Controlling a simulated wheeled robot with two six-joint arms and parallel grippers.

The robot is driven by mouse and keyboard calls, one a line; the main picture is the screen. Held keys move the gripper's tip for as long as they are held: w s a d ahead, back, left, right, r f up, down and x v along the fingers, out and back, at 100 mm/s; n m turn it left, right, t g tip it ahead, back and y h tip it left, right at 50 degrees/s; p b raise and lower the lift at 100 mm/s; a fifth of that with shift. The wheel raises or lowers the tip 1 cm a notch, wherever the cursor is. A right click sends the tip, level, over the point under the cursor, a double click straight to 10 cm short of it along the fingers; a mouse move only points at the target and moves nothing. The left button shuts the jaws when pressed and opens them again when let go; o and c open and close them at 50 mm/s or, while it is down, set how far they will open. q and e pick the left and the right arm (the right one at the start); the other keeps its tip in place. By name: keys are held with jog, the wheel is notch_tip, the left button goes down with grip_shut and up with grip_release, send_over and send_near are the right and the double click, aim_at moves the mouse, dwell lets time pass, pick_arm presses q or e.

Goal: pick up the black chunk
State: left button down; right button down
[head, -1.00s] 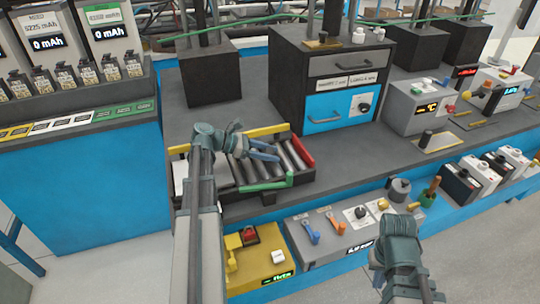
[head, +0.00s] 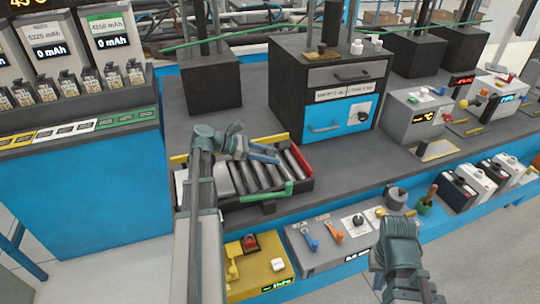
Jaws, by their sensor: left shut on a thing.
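My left gripper (head: 264,154) is over a shallow dark tray (head: 308,189) on the bench, among several grey cylinders (head: 268,178) lying side by side. Its blue-grey fingers are closed together. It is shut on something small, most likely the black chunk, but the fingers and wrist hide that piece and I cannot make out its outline. My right gripper (head: 404,285) is low at the bottom right, in front of the bench, far from the tray. Its fingers are not clear enough to tell open from shut.
The tray has a red end (head: 301,158), a yellow bar (head: 274,139) and a green bar (head: 266,193). A dark cabinet with a blue drawer (head: 322,127) stands behind it. A yellow box (head: 262,268) and a grey switch box (head: 312,258) sit on the lower front shelf.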

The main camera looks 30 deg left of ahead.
aim_at(270, 153)
pick_arm(q)
notch_tip(270, 153, up, 7)
jog(key=p, duration=0.5)
jog(key=shift+p, duration=0.35)
jog(key=shift+f, duration=0.1)
